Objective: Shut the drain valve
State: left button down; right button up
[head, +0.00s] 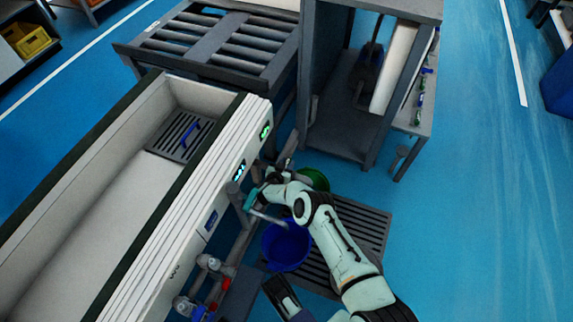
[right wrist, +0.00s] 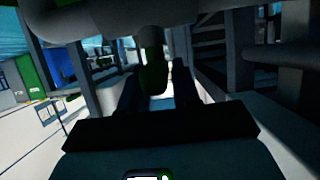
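My right gripper (head: 251,201) reaches in from the lower right to the pipework at the front of the white test tank (head: 185,225). Its fingers are hard to make out in the head view. In the right wrist view, the two dark fingers (right wrist: 158,98) stand apart. A dark green handle-like piece (right wrist: 153,68) shows at the gap between them, below a grey pipe (right wrist: 95,22); it looks like the drain valve's handle. I cannot tell whether the fingers touch it. A grey outlet pipe (head: 267,217) slants toward the blue bucket (head: 286,248).
The blue bucket stands on a dark floor grating (head: 362,228), with a green bucket (head: 316,180) behind it. Pipes with red fittings (head: 222,284) run along the tank's lower front. A grey cabinet (head: 340,130) and roller table (head: 215,45) stand behind. Blue floor is clear at right.

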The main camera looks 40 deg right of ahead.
jog(key=shift+o, duration=0.7)
